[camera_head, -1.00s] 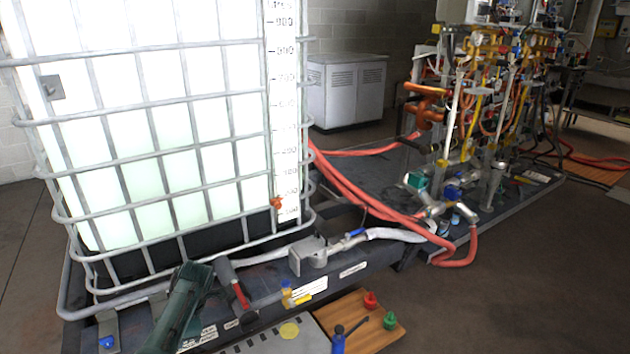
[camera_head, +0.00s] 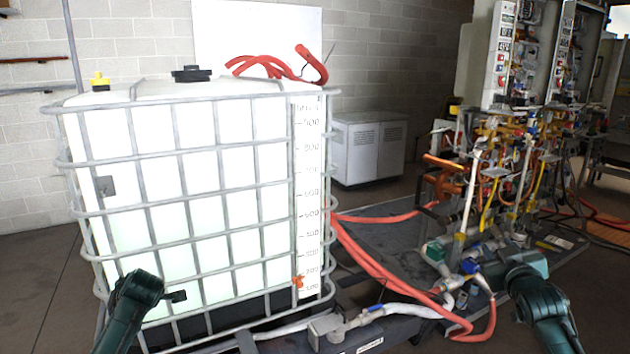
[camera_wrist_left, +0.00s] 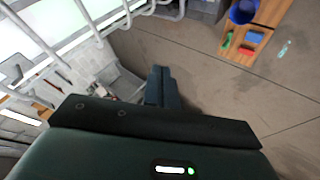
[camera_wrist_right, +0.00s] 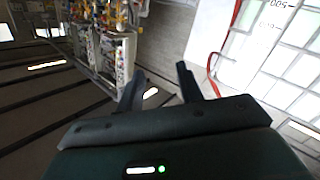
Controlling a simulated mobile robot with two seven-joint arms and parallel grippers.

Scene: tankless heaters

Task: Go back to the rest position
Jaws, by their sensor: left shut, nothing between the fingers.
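My left gripper (camera_head: 176,296) is raised in front of the white caged tank (camera_head: 215,157), low at its left side. In the left wrist view its fingers (camera_wrist_left: 161,72) are together with nothing between them. My right gripper (camera_head: 494,270) is raised at the right, in front of the pipe and valve rig (camera_head: 470,215). In the right wrist view its two fingers (camera_wrist_right: 160,78) stand apart with empty space between them. Neither gripper is seen holding anything. I cannot tell the exact gap between the left gripper and the cage bars.
Red hoses (camera_head: 385,275) run from the tank side toward the rig. A grey cabinet (camera_head: 368,148) stands behind. A wooden board with a blue container (camera_wrist_left: 243,12) shows in the left wrist view. Bare floor (camera_wrist_left: 215,95) lies beside it.

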